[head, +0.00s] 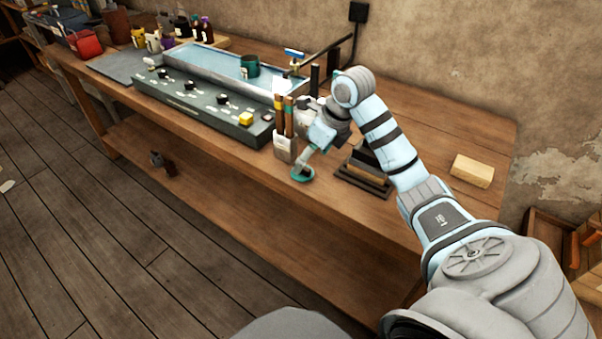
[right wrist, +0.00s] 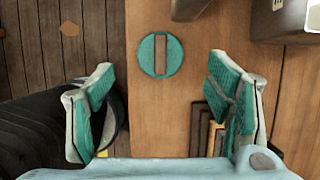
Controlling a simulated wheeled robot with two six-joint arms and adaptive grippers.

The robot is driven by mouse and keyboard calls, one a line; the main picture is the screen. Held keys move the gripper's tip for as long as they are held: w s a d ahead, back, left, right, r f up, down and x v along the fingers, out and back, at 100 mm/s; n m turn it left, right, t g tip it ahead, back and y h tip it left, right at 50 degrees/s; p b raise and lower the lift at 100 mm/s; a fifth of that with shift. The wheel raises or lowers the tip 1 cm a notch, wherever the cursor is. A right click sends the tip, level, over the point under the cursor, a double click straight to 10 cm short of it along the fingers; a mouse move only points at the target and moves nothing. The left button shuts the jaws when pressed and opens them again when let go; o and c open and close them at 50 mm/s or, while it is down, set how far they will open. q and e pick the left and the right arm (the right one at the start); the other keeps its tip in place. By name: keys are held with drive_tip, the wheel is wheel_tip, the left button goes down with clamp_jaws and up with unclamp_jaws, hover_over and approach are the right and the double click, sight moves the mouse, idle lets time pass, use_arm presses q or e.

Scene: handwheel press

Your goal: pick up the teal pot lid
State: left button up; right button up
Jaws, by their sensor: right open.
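The teal pot lid (right wrist: 174,56) lies flat on the wooden bench. It is a round disc with a brown strip across its middle, which I cannot tell is a handle or a slot. In the right wrist view it sits between and beyond the two fingers, touching neither. In the head view the teal lid (head: 302,176) is near the bench's front edge, partly hidden by the gripper. My right gripper (right wrist: 165,98) is open and empty, with teal pads facing each other. In the head view my right gripper (head: 311,161) is just above the lid. My left gripper is not in view.
A light holder with wooden-handled tools (head: 285,148) stands close left of the right gripper. A dark stand (head: 362,182) is close on its right. A control panel (head: 190,103) and a water trough (head: 200,62) with a teal pot (head: 250,66) lie farther left. A tan block (head: 472,171) lies right.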

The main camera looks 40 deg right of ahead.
sight(306, 168)
drive_tip(key=x, duration=0.5)
drive_tip(key=shift+s+d+f+b, duration=0.15)
drive_tip(key=shift+s+f+b, duration=0.05)
drive_tip(key=shift+s+b, duration=0.15)
drive_tip(key=c, duration=1.2)
